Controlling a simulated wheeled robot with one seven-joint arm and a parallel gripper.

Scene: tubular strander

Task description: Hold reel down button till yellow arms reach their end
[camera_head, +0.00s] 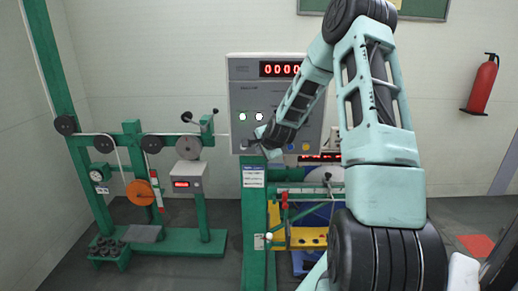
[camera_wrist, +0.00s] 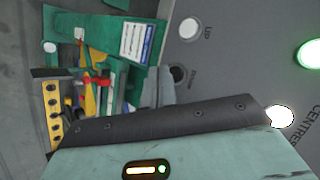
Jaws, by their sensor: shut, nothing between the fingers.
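The grey control panel (camera_head: 240,100) stands on a green post, with a red digital display reading zeros. In the wrist view, its face shows a pale button (camera_wrist: 188,28) by the label "UP" and another button (camera_wrist: 179,73) by a label that seems to read "Down". My gripper (camera_head: 252,144) is shut and empty at the panel's lower left. Its grey fingers (camera_wrist: 162,86) lie close beside the "Down" button; I cannot tell whether they press it. A yellow part with holes (camera_head: 308,237) shows low behind the post, also in the wrist view (camera_wrist: 54,112); my arm hides some of that area.
Two lit white buttons (camera_head: 242,116) sit higher on the panel; a green-lit one (camera_wrist: 311,54) shows in the wrist view. A green stand with an orange reel (camera_head: 140,192) is at the left. A fire extinguisher (camera_head: 481,84) hangs on the right wall.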

